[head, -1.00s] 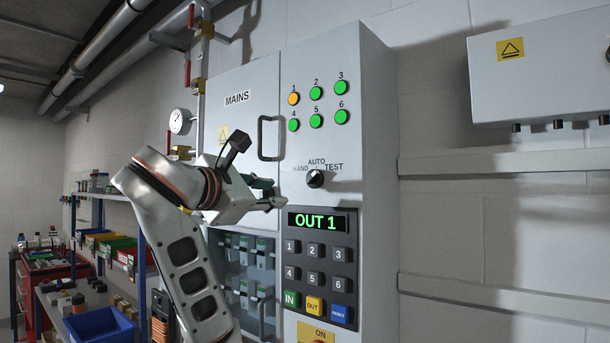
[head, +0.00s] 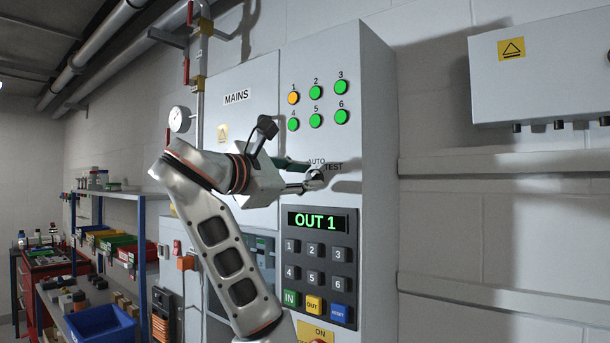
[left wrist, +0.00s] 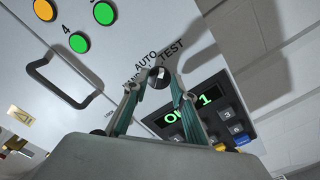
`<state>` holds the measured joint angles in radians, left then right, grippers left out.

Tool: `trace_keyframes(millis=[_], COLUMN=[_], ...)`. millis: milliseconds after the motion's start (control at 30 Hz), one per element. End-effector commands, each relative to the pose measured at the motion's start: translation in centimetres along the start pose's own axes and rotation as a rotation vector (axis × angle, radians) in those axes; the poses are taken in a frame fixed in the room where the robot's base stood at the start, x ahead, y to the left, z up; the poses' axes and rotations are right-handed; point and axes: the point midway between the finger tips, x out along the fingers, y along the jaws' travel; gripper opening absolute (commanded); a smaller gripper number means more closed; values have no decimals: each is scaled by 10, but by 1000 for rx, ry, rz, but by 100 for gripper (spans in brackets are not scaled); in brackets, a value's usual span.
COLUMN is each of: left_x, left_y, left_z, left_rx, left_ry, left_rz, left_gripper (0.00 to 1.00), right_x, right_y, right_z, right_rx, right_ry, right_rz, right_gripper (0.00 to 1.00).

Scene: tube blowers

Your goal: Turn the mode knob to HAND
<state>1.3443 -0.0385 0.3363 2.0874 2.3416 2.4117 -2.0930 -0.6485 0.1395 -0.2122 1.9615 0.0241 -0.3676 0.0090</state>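The black mode knob (head: 315,176) is on the grey cabinet front, below the AUTO and TEST labels. The HAND label is mostly hidden behind my left gripper in the head view. In the left wrist view the knob (left wrist: 158,77) shows a light mark on its face; I cannot tell exactly which label it points to. My left gripper (head: 309,174) is at the knob. In the left wrist view its two fingers (left wrist: 157,88) are apart, one on each side of the knob, and contact is not clear. My right gripper is not in view.
An OUT 1 display and keypad (head: 320,265) sit just below the knob. Indicator lamps (head: 316,104) are above it. A door handle (left wrist: 55,80) stands out to the left in the wrist view. A wall box (head: 545,65) is at the right.

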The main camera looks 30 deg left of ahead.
Motion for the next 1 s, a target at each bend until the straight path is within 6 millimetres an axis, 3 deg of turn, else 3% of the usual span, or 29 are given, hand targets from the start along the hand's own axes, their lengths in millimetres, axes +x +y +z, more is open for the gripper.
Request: trace_keyframes(millis=[333, 433, 467, 1000], left_x=[4, 4, 4, 3], left_y=[0, 0, 0, -1], left_z=[0, 0, 0, -1], left_rx=[-1, 0, 0, -95], left_ry=[0, 0, 0, 0], left_rz=[0, 0, 0, 0], left_gripper=[26, 2, 0, 0], right_x=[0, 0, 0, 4], right_y=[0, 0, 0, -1], right_z=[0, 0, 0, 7], right_rx=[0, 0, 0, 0], right_ry=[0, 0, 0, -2], right_rz=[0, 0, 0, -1], right_gripper=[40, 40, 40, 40])
